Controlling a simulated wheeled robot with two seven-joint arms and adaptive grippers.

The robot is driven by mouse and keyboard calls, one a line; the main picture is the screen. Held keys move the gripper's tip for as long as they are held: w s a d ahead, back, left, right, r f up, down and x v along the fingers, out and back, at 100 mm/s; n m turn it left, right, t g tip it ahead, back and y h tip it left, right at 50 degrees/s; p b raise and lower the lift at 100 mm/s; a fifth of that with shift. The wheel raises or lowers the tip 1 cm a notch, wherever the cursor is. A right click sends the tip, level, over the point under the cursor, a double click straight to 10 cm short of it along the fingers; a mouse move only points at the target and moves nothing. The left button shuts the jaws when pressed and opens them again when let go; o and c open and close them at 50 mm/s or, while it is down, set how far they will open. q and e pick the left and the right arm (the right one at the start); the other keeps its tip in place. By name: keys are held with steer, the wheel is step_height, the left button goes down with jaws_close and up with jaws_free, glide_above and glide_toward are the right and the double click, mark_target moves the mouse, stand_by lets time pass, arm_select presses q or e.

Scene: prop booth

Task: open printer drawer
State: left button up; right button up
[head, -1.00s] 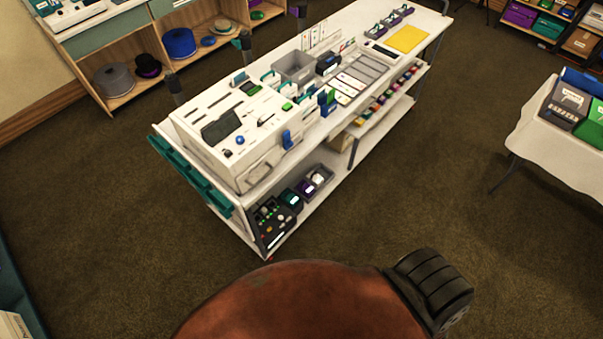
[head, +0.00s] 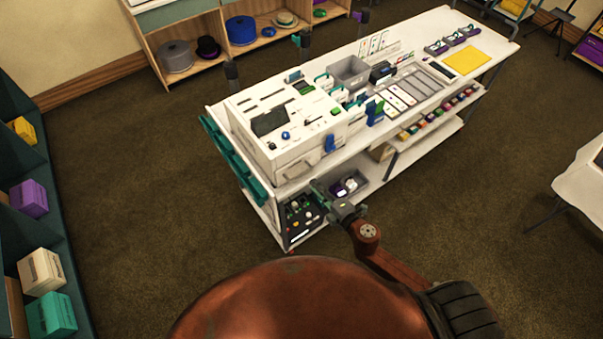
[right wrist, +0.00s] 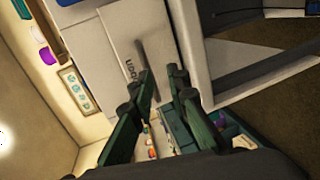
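The white printer (head: 262,152) stands on the near left end of a white cart. It has a dark screen on top and a drawer front with a handle (head: 301,171) low on its near side. In the right wrist view a white panel (right wrist: 118,38) with lettering and a dark bar handle (right wrist: 150,62) lies just beyond the fingertips. My right gripper (head: 320,190) is open and empty, near the cart's front edge below the printer. Its two green fingers (right wrist: 160,86) stand apart in the right wrist view. My left gripper is not in view.
A black control box (head: 300,220) and a grey bin sit on the lower shelf, close to my right gripper. A teal shelf (head: 68,290) stands at the left. The floor left of the cart is open.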

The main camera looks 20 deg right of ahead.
mark_target(301, 174)
steer(key=shift+n, duration=0.3)
steer(key=w+a, duration=0.1)
steer(key=w, duration=0.1)
steer(key=w+a, duration=0.1)
steer(key=w, duration=0.1)
steer(key=w+a, duration=0.1)
steer(key=w, duration=0.2)
steer(key=shift+a+r, duration=0.1)
steer(key=shift+a, duration=0.3)
jaws_close()
